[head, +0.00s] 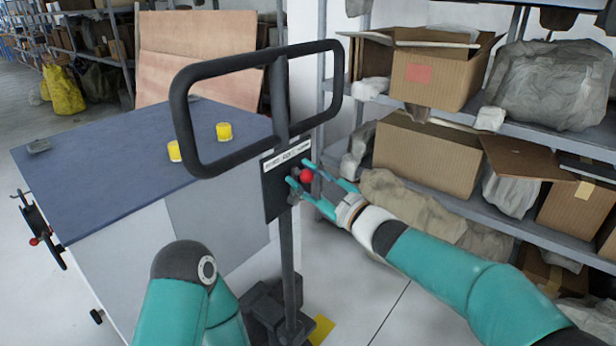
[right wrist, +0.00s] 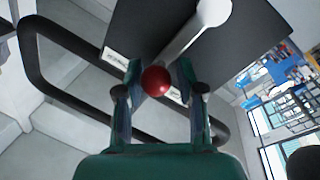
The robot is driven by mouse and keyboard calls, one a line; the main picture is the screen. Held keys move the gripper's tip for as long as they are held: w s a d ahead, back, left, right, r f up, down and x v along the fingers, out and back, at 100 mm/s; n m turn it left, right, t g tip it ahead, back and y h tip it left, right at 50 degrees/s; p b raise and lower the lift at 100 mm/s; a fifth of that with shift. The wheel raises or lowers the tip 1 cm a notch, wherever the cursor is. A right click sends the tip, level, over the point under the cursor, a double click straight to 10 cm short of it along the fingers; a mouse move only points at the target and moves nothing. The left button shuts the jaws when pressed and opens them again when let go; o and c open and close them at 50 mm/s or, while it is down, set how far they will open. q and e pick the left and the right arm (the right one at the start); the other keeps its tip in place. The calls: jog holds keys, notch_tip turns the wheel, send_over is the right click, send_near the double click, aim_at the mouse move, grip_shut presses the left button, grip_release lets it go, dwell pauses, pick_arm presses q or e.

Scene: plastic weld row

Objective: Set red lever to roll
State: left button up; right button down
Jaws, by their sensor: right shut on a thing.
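The red lever's ball knob (head: 306,175) sits in front of a black plate (head: 274,196) on the post of a black loop handle (head: 182,118). In the right wrist view the red knob (right wrist: 156,81) ends a pale rod (right wrist: 190,38) running up and right to a white pivot. My right gripper (head: 299,174) is shut on the red lever, its teal fingers on either side of the knob. A white label strip (head: 286,155) crosses the plate's top; its lettering is too small to read. My left arm shows low in the head view, but its gripper does not.
A blue-topped cabinet (head: 90,160) with two yellow caps (head: 224,131) stands left of the handle. A black fitting with a small red knob (head: 34,241) is on its left side. Shelves with cardboard boxes (head: 425,155) stand close on the right. Pale floor shows below.

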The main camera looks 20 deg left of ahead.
jog(key=shift+w+d+r, duration=0.15)
jog(key=shift+w+r, duration=0.05)
jog(key=c, duration=0.9)
grip_release()
jog(key=shift+c, duration=0.2)
jog(key=shift+o, duration=0.4)
jog(key=shift+f, duration=0.2)
jog(key=shift+s, duration=0.1)
jog(key=v, duration=1.1)
jog(key=shift+s+d, duration=0.2)
jog(key=shift+d, duration=0.15)
